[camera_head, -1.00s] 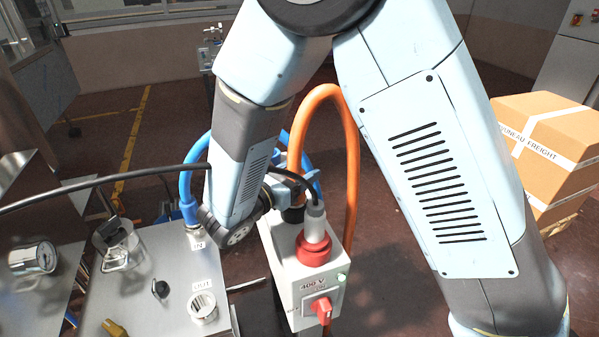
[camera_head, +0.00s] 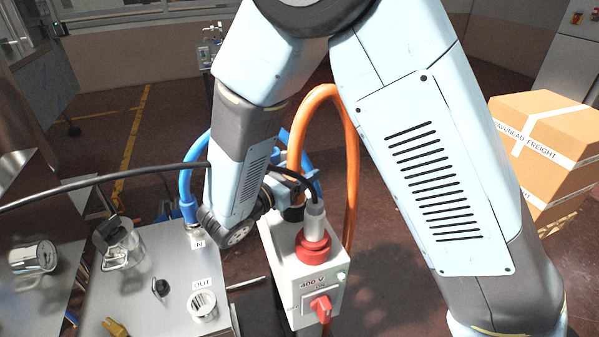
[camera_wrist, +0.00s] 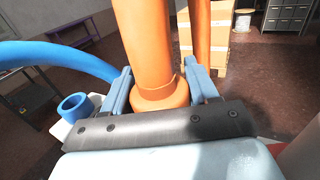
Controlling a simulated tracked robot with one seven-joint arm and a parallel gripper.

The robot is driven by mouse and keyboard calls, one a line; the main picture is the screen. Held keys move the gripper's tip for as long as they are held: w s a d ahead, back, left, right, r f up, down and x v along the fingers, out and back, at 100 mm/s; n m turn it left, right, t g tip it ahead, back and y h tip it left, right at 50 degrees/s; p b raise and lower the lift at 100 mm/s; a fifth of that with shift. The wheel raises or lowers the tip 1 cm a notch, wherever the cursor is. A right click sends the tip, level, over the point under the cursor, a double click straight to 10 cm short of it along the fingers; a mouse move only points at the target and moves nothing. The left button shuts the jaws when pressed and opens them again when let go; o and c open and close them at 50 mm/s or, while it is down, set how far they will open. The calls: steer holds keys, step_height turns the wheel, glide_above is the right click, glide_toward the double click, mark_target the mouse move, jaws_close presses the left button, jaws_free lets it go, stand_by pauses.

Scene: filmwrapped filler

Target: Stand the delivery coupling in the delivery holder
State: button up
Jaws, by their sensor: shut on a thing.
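The orange hose (camera_head: 350,150) arches up behind my forearm in the head view. In the wrist view, my gripper (camera_wrist: 158,76) is shut on the orange coupling (camera_wrist: 160,97) at its end, with one pale blue finger on each side. The coupling's lower end is hidden behind the gripper body. In the head view, the gripper is mostly hidden behind my forearm. A blue ring-shaped cup (camera_wrist: 77,106) on a white plate stands left of the gripper in the wrist view, apart from the coupling. I cannot tell whether it is the delivery holder.
A steel panel has an IN port with a blue hose (camera_head: 186,185) and an open OUT port (camera_head: 202,304). A 400 V box (camera_head: 303,285) with a red plug and black cable stands close to the gripper. Cartons (camera_head: 548,150) stand right. The floor behind is mostly clear.

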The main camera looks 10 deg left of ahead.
steer(key=o, duration=1.5)
steer(key=shift+f, duration=0.15)
steer(key=v, duration=1.4)
